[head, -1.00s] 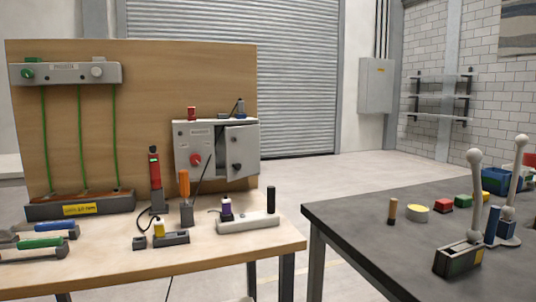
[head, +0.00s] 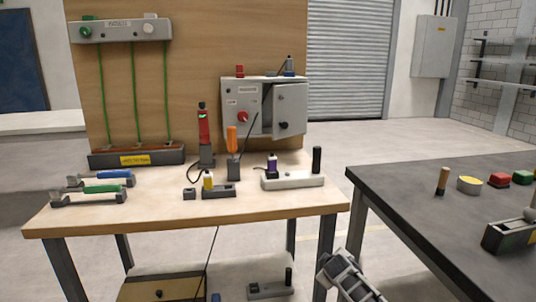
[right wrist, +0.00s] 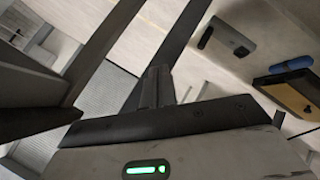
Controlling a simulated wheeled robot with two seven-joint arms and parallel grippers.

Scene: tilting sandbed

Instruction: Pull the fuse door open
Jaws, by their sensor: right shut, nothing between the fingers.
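The grey fuse box (head: 243,92) is fixed to the wooden board at the back of the light table. Its door (head: 290,103), on the right side, stands ajar, with a dark gap along its left edge. A dark round knob (head: 284,125) sits on the door. My right gripper (head: 338,256) is low at the bottom of the head view, beside the light table's front right leg, well below and away from the door. In the right wrist view the gripper's fingers (right wrist: 157,80) are together and empty. My left gripper is out of view.
On the light table (head: 140,222) stand a red tool (head: 204,130), an orange-handled tool (head: 232,139) and a white block with a black post (head: 293,181). A dark table (head: 430,205) stands to the right, with a gap of floor between. A lower shelf (head: 160,287) holds items.

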